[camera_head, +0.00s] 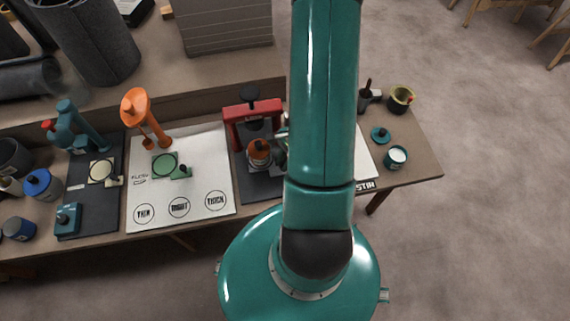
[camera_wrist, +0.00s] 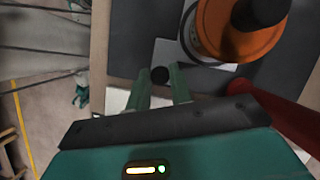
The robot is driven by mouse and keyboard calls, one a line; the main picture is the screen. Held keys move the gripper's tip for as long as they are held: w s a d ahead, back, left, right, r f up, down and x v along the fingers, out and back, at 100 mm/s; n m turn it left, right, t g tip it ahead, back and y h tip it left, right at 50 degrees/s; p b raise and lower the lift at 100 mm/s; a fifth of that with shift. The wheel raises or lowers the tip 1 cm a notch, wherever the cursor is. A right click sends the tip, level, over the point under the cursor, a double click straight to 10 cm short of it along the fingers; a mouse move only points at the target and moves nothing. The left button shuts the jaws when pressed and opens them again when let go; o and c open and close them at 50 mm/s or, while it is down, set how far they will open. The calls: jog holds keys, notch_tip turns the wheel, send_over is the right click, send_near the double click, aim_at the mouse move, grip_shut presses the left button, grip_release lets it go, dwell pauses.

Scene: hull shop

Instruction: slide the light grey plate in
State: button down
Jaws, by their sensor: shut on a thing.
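The light grey plate (camera_wrist: 168,54) shows in the wrist view as a flat piece with a dark round knob (camera_wrist: 160,75) at its near end. Its far part reaches under an orange round body (camera_wrist: 238,28), which hides the rest. My gripper (camera_wrist: 161,88) is shut on the plate at the knob, with one green finger on each side. In the head view the orange body (camera_head: 259,153) stands within a red frame (camera_head: 252,112) on a dark mat. My arm hides most of the gripper and plate there.
Left of the red frame lies a white sheet (camera_head: 205,203) marked THIN, RIGHT and THICK, with a green round piece (camera_head: 165,164) on it. An orange lamp-like stand (camera_head: 137,107) rises behind the sheet. Several pots stand at both bench ends. A red bar (camera_wrist: 285,112) passes close right of my gripper.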

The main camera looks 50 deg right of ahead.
jog(key=shift+w+d, duration=0.85)
jog(key=shift+w, duration=0.3)
jog(key=c, duration=1.3)
grip_release()
jog(key=shift+s+a, duration=0.1)
